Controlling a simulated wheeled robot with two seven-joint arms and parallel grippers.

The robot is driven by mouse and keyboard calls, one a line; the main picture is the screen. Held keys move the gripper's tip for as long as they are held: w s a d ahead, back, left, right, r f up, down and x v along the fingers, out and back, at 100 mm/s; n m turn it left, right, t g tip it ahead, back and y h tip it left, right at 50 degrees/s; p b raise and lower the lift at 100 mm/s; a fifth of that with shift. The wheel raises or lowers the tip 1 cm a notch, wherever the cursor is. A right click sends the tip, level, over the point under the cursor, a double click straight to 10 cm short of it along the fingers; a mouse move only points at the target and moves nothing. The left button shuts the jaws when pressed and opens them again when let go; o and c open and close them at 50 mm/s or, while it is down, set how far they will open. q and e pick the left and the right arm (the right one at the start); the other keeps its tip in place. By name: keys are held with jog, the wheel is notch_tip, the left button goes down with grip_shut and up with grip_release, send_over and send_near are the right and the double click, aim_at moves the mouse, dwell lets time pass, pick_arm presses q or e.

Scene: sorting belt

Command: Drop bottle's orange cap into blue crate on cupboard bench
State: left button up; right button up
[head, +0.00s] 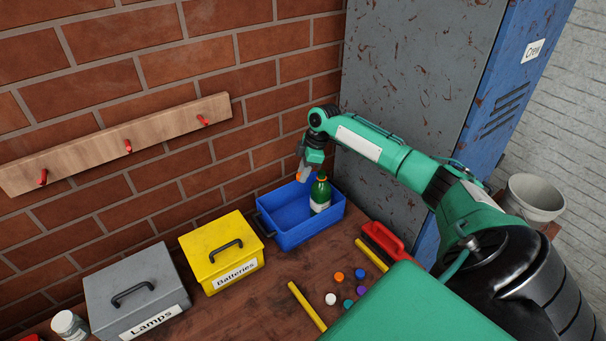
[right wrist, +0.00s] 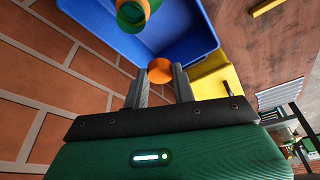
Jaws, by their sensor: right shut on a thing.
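My right gripper (head: 302,172) is shut on an orange cap (head: 297,178) and holds it in the air above the left part of the blue crate (head: 289,239). In the right wrist view the orange cap (right wrist: 160,70) sits between the fingertips (right wrist: 160,82), with the blue crate (right wrist: 185,35) beyond it. A green bottle (head: 320,194) with a pale label stands in the right part of the crate. Its round top (right wrist: 131,12) shows at the upper edge of the right wrist view, apart from the cap. My left gripper is not in view.
A yellow Batteries box (head: 221,249) and a grey Lamps box (head: 133,285) stand left of the crate. Several loose caps, one of them orange (head: 338,276), lie on the bench before it. A red-handled brush (head: 384,241) lies right. A brick wall rises behind.

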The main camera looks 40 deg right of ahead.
jog(key=shift+n, duration=0.3)
jog(key=f+b, duration=0.1)
jog(key=f, duration=0.1)
jog(key=d+f+b, duration=0.1)
jog(key=b, duration=0.1)
jog(key=d+f+b, duration=0.1)
jog(key=f+b, duration=0.1)
jog(key=shift+f, duration=0.3)
jog(key=o, duration=1)
jog(key=shift+r, duration=0.1)
jog(key=b+v, duration=0.3)
jog(key=v, duration=1)
jog(key=shift+d+r+b, duration=0.2)
jog(key=shift+r+b, duration=0.1)
jog(key=shift+r, duration=0.05)
